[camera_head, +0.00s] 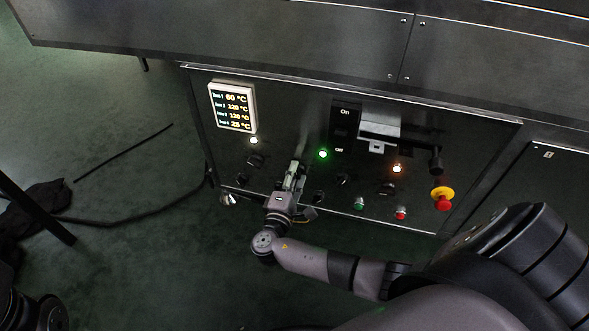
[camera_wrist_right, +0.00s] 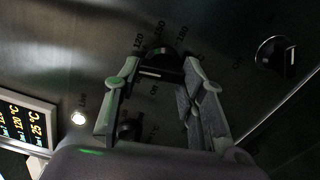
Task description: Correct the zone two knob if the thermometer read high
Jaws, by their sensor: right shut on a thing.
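A display (camera_head: 232,107) on the dryer's front panel shows rows reading about 60, 120, 120 and 25 °C; its small row labels are hard to read. It also shows partly in the right wrist view (camera_wrist_right: 24,122). My right gripper (camera_head: 294,168) reaches the panel right of the display. In the right wrist view its fingers (camera_wrist_right: 160,72) are shut on a black knob (camera_wrist_right: 160,56), one on each side. The scale beside this knob shows 120, 150 and 180. The gripper hides the knob in the head view. I cannot read which zone it belongs to.
Another black knob (camera_wrist_right: 276,56) sits apart on the panel, and a lower one (camera_wrist_right: 130,129) shows between the fingers. Right of my gripper are a lit green lamp (camera_head: 323,154), green and red buttons (camera_head: 400,213) and a red emergency stop (camera_head: 442,203). Cables lie on the floor at left.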

